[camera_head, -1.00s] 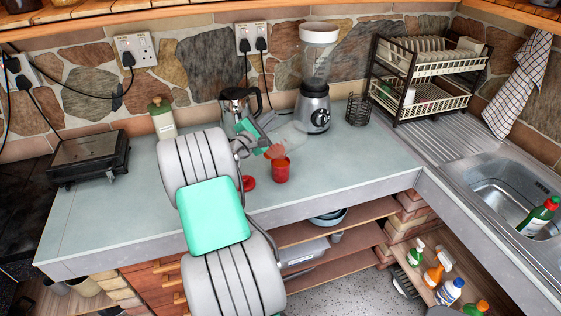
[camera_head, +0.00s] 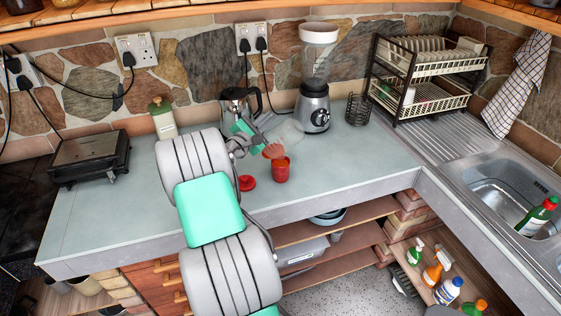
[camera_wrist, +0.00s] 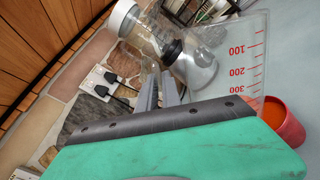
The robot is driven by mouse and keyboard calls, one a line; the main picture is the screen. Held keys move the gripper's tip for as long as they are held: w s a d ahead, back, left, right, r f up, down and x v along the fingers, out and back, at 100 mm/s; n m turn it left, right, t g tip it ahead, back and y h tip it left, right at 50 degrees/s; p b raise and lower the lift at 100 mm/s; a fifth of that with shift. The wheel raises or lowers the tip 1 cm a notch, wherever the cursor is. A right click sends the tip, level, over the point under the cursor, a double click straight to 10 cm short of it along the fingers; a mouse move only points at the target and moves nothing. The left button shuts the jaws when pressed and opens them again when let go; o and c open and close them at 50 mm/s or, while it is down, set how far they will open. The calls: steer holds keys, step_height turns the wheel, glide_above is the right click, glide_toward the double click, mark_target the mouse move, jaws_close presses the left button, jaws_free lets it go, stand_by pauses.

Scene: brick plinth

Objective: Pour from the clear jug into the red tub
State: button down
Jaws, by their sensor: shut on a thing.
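The clear jug (camera_head: 289,131) is tilted in the air over the counter, with a reddish mass showing at its lower end. My gripper (camera_head: 262,136) is shut on the jug. In the wrist view the jug's clear wall (camera_wrist: 241,55) carries red measuring marks, beyond my gripper's fingers (camera_wrist: 160,92). The red tub (camera_head: 281,172) stands upright on the counter just below the jug's low end. In the wrist view the tub (camera_wrist: 290,126) shows orange inside; whether that is its contents or its inner wall is unclear. My gripper partly hides the jug's handle side.
A red lid (camera_head: 247,183) lies left of the tub. A wire holder (camera_head: 358,109) and dish rack (camera_head: 420,85) are to the right. The counter right of the tub is clear.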

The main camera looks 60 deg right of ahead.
mark_target(299, 135)
steer(key=shift+w+f+n, duration=0.2)
steer(key=shift+w+n, duration=0.1)
steer(key=shift+w, duration=0.1)
stand_by(1.0)
steer(key=s+m, duration=0.1)
steer(key=s+r+m+b, duration=0.1)
steer(key=s, duration=0.1)
steer(key=s+m, duration=0.1)
steer(key=shift+s+a+r+b, duration=0.2)
steer(key=shift+s+r+b, duration=0.1)
steer(key=shift+s+b, duration=0.1)
steer(key=shift+w+d+f+m+b, duration=0.1)
steer(key=shift+f+m+b, duration=0.1)
steer(key=shift+m+b, duration=0.2)
steer(key=s+m+b, duration=0.3)
steer(key=s+m, duration=0.1)
steer(key=s, duration=0.1)
steer(key=s+f+m+b, duration=0.1)
steer(key=s+b, duration=0.1)
steer(key=s, duration=0.1)
steer(key=shift+a+m+b, duration=0.3)
steer(key=shift+a+m, duration=0.05)
steer(key=shift+m, duration=0.05)
steer(key=s+a+f+m+b, duration=0.1)
steer(key=s+f+m+b, duration=1.5)
steer(key=b, duration=1.5)
steer(key=m, duration=0.3)
steer(key=shift+s+f, duration=0.2)
steer(key=shift+s, duration=0.15)
